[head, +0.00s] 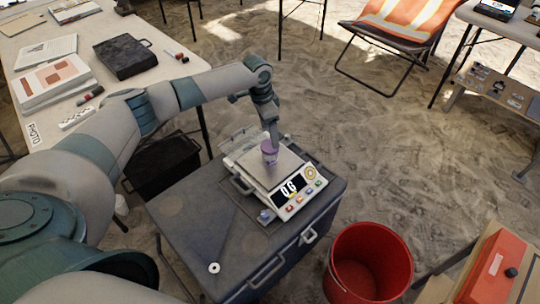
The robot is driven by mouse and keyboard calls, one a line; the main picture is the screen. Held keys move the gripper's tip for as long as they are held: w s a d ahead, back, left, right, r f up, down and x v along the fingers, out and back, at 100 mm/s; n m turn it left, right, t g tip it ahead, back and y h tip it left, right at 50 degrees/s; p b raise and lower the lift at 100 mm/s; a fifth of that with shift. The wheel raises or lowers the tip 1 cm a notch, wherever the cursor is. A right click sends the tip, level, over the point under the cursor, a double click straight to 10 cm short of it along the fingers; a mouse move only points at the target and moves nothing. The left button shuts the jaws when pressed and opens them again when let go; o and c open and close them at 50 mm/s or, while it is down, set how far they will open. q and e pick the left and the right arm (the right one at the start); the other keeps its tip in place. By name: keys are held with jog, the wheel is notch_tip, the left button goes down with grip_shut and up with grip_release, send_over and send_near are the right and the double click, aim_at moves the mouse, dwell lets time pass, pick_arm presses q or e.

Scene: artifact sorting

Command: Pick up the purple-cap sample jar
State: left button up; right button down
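The purple-cap sample jar (269,157) is small and appears upright on the pan of a digital scale (297,203). My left gripper (272,139) points down from above, right at the jar's cap. The fingers are small and partly merge with the cap, so I cannot tell whether they touch or grip it. My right gripper is not in view.
The scale stands on a dark grey case (190,225). A red bucket (368,268) stands to its right on sandy ground. A table (20,50) with papers and a black box (125,55) is at left. A folding chair (395,30) is behind.

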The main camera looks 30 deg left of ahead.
aim_at(271, 152)
pick_arm(q)
jog(key=f, duration=0.5)
jog(key=shift+w+d+f, duration=0.3)
jog(key=shift+f, duration=0.05)
jog(key=shift+f, duration=0.1)
jog(key=f, duration=0.4)
jog(key=shift+s+d+f, duration=0.15)
jog(key=shift+s, duration=0.2)
jog(key=shift+f, duration=0.4)
jog(key=c, duration=1.2)
